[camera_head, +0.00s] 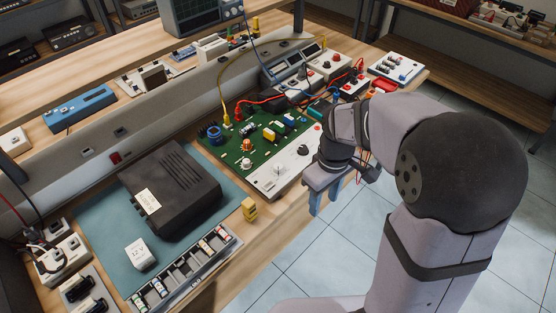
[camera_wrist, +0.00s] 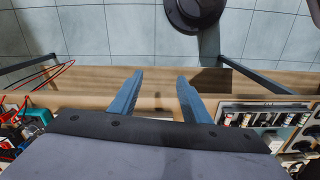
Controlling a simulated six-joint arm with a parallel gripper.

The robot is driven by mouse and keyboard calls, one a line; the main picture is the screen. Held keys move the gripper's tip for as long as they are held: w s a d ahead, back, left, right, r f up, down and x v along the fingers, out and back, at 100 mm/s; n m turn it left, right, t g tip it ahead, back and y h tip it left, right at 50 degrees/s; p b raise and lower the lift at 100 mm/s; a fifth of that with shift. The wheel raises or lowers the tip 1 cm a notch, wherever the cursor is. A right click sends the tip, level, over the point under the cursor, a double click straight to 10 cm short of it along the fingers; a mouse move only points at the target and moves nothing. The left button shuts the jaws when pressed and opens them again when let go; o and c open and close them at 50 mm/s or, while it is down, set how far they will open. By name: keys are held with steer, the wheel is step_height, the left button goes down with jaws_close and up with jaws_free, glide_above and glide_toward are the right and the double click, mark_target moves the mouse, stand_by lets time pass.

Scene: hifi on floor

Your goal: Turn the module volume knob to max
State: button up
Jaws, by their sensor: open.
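The green circuit board module (camera_head: 250,130) lies on the bench with a white panel along its front edge. A pale round knob (camera_head: 278,169) and a black knob (camera_head: 304,151) stand on that panel. I cannot read which one is marked volume. My gripper (camera_head: 321,207) is open and empty, to the right of the panel near the bench's front edge, apart from both knobs. In the wrist view its two blue fingers (camera_wrist: 160,76) are spread over the wooden bench edge, and neither knob can be made out there.
A black box (camera_head: 170,190) sits on a teal mat left of the module. Red and yellow cables cross behind the board. Tiled floor is open in front.

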steer(key=w+a+r+n+p, duration=0.15)
steer(key=w+a+n, duration=0.25)
steer(key=w+n, duration=0.5)
steer(key=n+p, duration=0.2)
steer(key=n, duration=0.5)
glide_above(278, 166)
steer(key=shift+s+d+f, duration=0.15)
steer(key=shift+f, duration=0.3)
steer(key=shift+s+d+f, duration=0.15)
steer(key=shift+f, duration=0.25)
steer(key=shift+w+a+f+n, duration=0.15)
steer(key=shift+w+a+n, duration=0.2)
steer(key=shift+n, duration=0.25)
steer(key=shift+f+p, duration=1.15)
steer(key=shift+f, duration=2.5)
steer(key=c, duration=1)
